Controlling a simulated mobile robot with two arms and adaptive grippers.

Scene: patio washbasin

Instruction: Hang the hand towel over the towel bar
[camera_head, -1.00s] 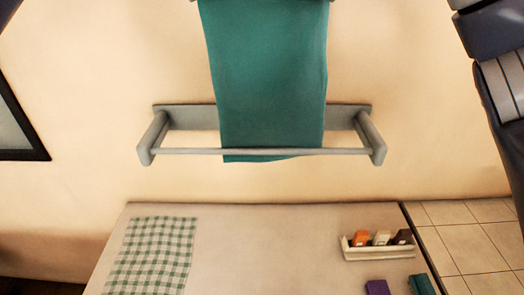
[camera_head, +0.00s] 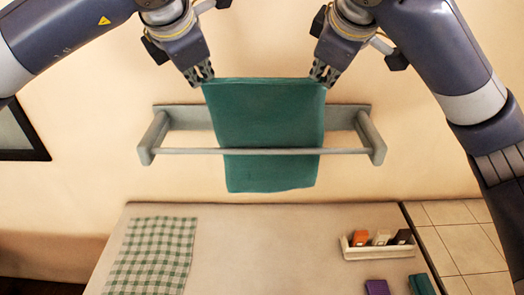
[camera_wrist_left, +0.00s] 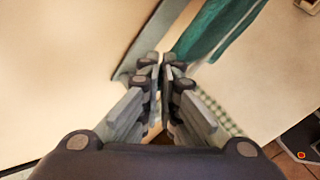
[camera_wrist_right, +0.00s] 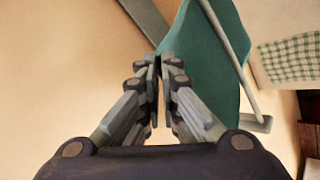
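The teal hand towel (camera_head: 265,110) is stretched between my two grippers by its upper corners. It hangs down behind the front rail of the grey towel bar (camera_head: 190,151), between the rail and the wall plate, and its lower edge shows below the rail. My left gripper (camera_head: 203,76) is shut on the upper left corner, and my right gripper (camera_head: 322,76) is shut on the upper right corner. Both are above the bar. The towel also shows beyond the closed fingers in the left wrist view (camera_wrist_left: 212,30) and right wrist view (camera_wrist_right: 205,50).
Below the bar is a pale counter (camera_head: 260,240). A green checked cloth (camera_head: 150,255) lies on its left. A small tray (camera_head: 378,253) of several coloured items stands at right, with a purple item (camera_head: 377,287) and a green item (camera_head: 421,284) nearby. A dark frame (camera_head: 20,130) is at left.

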